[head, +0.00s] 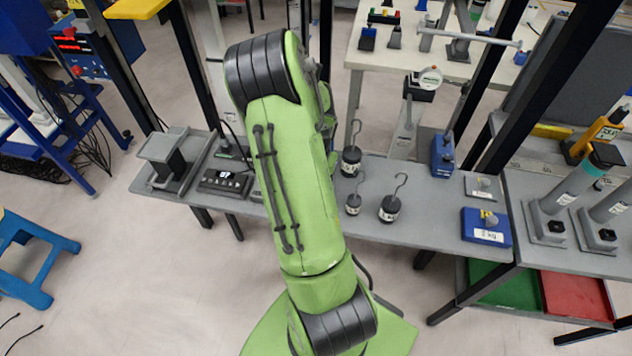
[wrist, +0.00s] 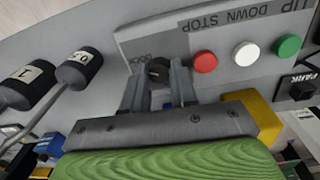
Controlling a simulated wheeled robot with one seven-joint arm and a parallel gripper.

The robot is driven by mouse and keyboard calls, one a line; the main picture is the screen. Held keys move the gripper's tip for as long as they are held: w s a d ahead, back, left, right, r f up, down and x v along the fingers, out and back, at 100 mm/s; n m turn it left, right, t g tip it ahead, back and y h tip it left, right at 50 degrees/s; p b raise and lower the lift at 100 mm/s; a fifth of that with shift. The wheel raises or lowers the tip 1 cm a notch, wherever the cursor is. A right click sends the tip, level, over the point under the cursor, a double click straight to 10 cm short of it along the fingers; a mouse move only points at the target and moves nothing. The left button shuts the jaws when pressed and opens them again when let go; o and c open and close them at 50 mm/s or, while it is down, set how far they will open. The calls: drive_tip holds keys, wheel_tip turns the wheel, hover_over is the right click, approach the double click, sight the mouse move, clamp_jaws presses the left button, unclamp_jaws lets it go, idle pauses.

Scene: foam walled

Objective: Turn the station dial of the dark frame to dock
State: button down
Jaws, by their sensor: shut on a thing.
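In the wrist view a small black dial (wrist: 158,66) sits on a grey control box (wrist: 218,70). My gripper (wrist: 157,82) is shut on the dial, with one finger on each side of it. A small label, partly hidden and hard to read, is printed left of the dial. I cannot tell where the dial's pointer stands. In the head view my green arm hides my gripper and the dial. I cannot tell there which dark uprights belong to the dial's frame.
Red (wrist: 204,61), white (wrist: 246,53) and green (wrist: 288,45) buttons sit right of the dial. Black hooked weights (head: 390,208) stand on the grey bench (head: 430,215) right of my arm. A small dark box (head: 226,183) is left of it. A blue stool (head: 30,258) stands at left.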

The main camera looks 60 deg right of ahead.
drive_tip(key=c, duration=0.9)
unclamp_jaws()
drive_tip(key=shift+r, duration=0.1)
wheel_tip(320, 180, up, 16)
drive_tip(key=p, duration=0.3)
drive_tip(key=shift+w+f+p, duration=0.15)
drive_tip(key=shift+f+p, duration=0.05)
drive_tip(key=shift+p, duration=0.2)
drive_tip(key=shift+a, duration=0.1)
